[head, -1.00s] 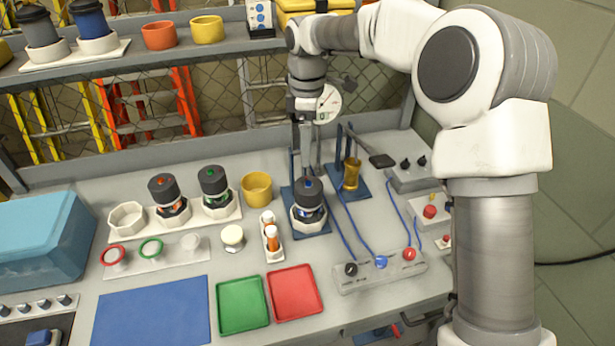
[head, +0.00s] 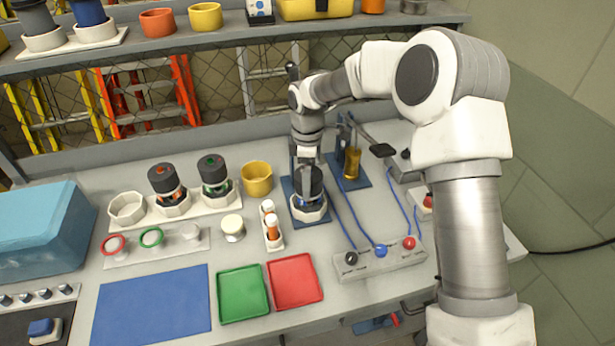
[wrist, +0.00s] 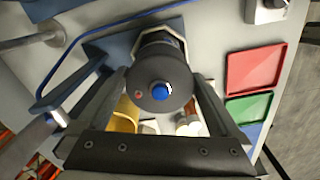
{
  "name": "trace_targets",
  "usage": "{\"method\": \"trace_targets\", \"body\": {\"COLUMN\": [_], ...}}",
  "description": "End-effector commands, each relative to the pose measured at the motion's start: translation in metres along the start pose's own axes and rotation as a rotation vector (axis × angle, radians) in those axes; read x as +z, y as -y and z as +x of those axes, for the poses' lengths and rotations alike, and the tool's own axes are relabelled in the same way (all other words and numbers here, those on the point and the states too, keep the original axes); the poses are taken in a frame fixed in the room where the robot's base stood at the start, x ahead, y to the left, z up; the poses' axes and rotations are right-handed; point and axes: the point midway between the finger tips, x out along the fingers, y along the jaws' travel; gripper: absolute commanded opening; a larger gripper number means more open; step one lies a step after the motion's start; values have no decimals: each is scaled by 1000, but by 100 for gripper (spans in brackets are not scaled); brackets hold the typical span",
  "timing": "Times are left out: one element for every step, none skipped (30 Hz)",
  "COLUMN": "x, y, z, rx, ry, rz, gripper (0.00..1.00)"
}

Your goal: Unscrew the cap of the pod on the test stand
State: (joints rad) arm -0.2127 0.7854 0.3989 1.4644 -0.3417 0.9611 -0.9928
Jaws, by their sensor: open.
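The pod (head: 310,203) stands upright in a white holder on the blue test stand (head: 325,219). Its dark cap (head: 318,180) is partly hidden by my gripper in the head view. In the wrist view the cap (wrist: 157,72) shows from above, with a blue dot at its centre and a small red mark beside it. My gripper (wrist: 165,85) is open, with one finger on each side of the cap. In the head view my gripper (head: 307,175) comes down from above onto the pod.
Two more capped pods (head: 167,190) (head: 215,177) stand left in a white rack. A yellow cup (head: 257,179), vials (head: 271,228), green tray (head: 243,294) and red tray (head: 294,281) are near. A brass part on a blue stand (head: 352,162) and a control box (head: 381,259) with cables stand right.

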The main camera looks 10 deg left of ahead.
Motion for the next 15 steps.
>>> {"method": "trace_targets", "body": {"x": [0,0,0,0,0,0,0,0,0,0,0,0,0,0,0], "y": [0,0,0,0,0,0,0,0,0,0,0,0,0,0,0], "z": [0,0,0,0,0,0,0,0,0,0,0,0,0,0,0], "rx": [0,0,0,0,0,0,0,0,0,0,0,0,0,0,0], "ry": [0,0,0,0,0,0,0,0,0,0,0,0,0,0,0], "rz": [0,0,0,0,0,0,0,0,0,0,0,0,0,0,0], "gripper": [100,100,100,100,100,93,87,82,75,69,64,57,51,46,39]}}
